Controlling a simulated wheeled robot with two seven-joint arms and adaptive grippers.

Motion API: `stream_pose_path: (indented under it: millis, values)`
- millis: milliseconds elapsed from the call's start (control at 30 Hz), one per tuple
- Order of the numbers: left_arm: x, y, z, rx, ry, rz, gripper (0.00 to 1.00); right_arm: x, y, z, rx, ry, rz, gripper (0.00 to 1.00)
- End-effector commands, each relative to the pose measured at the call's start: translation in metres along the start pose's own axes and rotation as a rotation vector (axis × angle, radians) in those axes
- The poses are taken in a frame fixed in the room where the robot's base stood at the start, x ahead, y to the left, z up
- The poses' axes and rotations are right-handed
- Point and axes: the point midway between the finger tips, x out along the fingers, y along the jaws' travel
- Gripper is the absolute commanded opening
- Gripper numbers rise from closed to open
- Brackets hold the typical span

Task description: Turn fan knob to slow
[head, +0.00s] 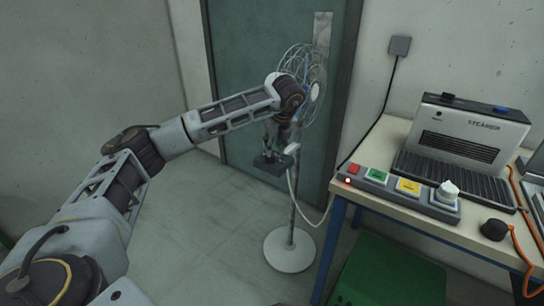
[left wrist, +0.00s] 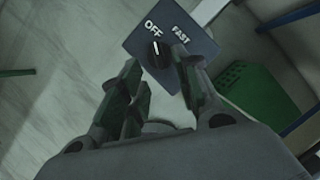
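The standing fan (head: 303,75) is in front of the dark green door in the head view. Its dark control box (head: 270,165) sits on the pole, partly behind my left gripper (head: 279,146). The left wrist view shows the box's blue-grey face (left wrist: 192,43) with the labels OFF and FAST. The black knob (left wrist: 155,56) has a white mark pointing towards OFF. A slow label is not visible. My left gripper (left wrist: 160,72) is open, its fingers on either side of the knob; whether they touch it I cannot tell. My right gripper is not in view.
A table (head: 390,205) at the right holds a steamer (head: 470,133) and a button strip (head: 402,190) with a white knob. A green box (head: 390,275) is under the table. The fan's round base (head: 290,252) stands on the floor. Floor left of it is clear.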

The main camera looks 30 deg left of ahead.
Motion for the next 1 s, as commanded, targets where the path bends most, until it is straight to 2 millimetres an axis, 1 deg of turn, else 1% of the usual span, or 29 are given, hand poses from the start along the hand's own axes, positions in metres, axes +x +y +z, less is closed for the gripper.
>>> stream_pose_path:
  millis: [33, 100, 333, 500, 800, 867, 1000]
  values:
    - [0.009, 0.001, -0.001, -0.001, 0.000, 0.003, 0.32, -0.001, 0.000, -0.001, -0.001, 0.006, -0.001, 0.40]
    - [0.018, 0.001, 0.000, -0.001, 0.000, 0.002, 0.32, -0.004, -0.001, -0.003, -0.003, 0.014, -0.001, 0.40]
    - [0.040, 0.001, 0.000, -0.001, 0.000, 0.001, 0.32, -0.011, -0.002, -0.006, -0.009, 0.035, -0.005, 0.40]
    - [0.047, 0.001, 0.000, -0.001, 0.000, 0.000, 0.32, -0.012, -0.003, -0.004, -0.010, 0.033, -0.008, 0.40]
    - [0.048, 0.000, 0.000, -0.001, 0.000, 0.000, 0.32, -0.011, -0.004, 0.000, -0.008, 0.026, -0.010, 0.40]
    - [0.048, 0.000, 0.000, -0.001, 0.000, 0.000, 0.26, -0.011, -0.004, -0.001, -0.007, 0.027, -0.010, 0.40]
    - [0.048, 0.000, 0.000, -0.001, 0.000, 0.000, 0.08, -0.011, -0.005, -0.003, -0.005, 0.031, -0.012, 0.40]
